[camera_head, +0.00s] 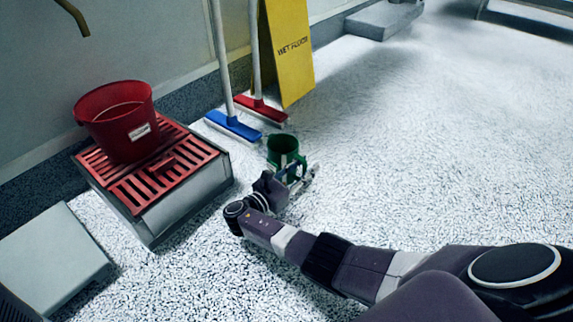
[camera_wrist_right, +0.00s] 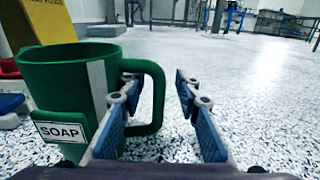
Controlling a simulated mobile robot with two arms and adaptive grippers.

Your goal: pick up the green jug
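The green jug (camera_head: 282,146) stands upright on the speckled floor, to the right of the red-grated block. In the right wrist view the jug (camera_wrist_right: 68,82) fills the left side, with a white "SOAP" label and its handle (camera_wrist_right: 158,92) pointing right. My right gripper (camera_head: 298,172) is at the jug's near side and partly covers it. In the wrist view its blue-padded fingers (camera_wrist_right: 160,118) are spread apart. The handle shows between them, and the left finger overlaps the jug's body. I cannot tell whether a finger touches the jug. My left gripper is not in view.
A red bucket (camera_head: 121,128) sits on a grey block with a red grate (camera_head: 190,152). A blue broom (camera_head: 233,126), a red broom (camera_head: 262,108) and a yellow wet-floor sign (camera_head: 287,50) stand behind the jug. The floor to the right is clear.

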